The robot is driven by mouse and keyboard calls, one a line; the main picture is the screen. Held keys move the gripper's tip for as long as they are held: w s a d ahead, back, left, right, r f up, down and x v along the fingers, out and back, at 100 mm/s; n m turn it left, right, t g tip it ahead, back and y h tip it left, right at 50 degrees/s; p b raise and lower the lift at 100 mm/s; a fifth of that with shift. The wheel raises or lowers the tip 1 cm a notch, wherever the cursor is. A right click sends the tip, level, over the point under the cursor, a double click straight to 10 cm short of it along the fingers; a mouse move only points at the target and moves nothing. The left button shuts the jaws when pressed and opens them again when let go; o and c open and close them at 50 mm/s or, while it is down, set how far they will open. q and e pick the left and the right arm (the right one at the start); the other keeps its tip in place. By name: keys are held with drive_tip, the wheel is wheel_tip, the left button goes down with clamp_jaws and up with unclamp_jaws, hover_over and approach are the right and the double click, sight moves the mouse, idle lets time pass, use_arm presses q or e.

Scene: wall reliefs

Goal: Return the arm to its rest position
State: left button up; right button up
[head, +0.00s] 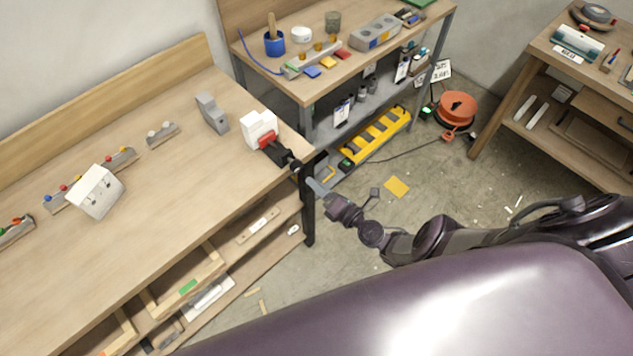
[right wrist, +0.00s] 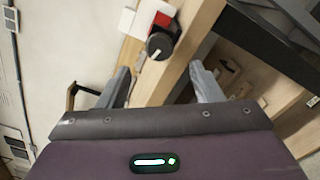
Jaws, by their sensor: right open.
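My right arm comes in from the right in the head view. Its right gripper (head: 314,184) is beside the near right corner of the long wooden bench (head: 190,190), close to a black knob (head: 296,165). In the right wrist view, the two grey fingers of the gripper (right wrist: 160,85) are apart with nothing held between them. The knob (right wrist: 160,45) shows ahead of the fingertips, with a gap. It belongs to a red and black fixture at the bench end, against a white block (head: 259,130). My left gripper is not in view.
A white box (head: 96,192), a grey block (head: 212,113) and peg strips stand on the bench. A black bench leg (head: 308,212) is close to my gripper. A second workbench (head: 345,65) stands behind. An orange cable reel (head: 457,108) sits on the floor.

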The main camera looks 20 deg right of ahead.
idle(0.3)
drive_tip(key=s+f+n+g+h+b, duration=0.1)
drive_tip(key=s+f+n+g+b, duration=0.35)
drive_tip(key=s+f+n, duration=0.85)
drive_tip(key=s+f+n+g+b, duration=0.2)
drive_tip(key=s+f+n+g, duration=0.7)
drive_tip(key=f, duration=0.7)
drive_tip(key=s+d+f+n+g+h+b, duration=0.1)
drive_tip(key=s+f+n+h+b, duration=0.1)
drive_tip(key=s+f+n, duration=0.3)
drive_tip(key=s+d+f+n+g+h+b, duration=0.1)
drive_tip(key=s+f+n+h+b, duration=0.2)
drive_tip(key=s+n, duration=1)
drive_tip(key=shift+f+n+b, duration=0.3)
drive_tip(key=shift+f+n, duration=1.2)
drive_tip(key=shift+n, duration=1.7)
drive_tip(key=shift+g, duration=0.25)
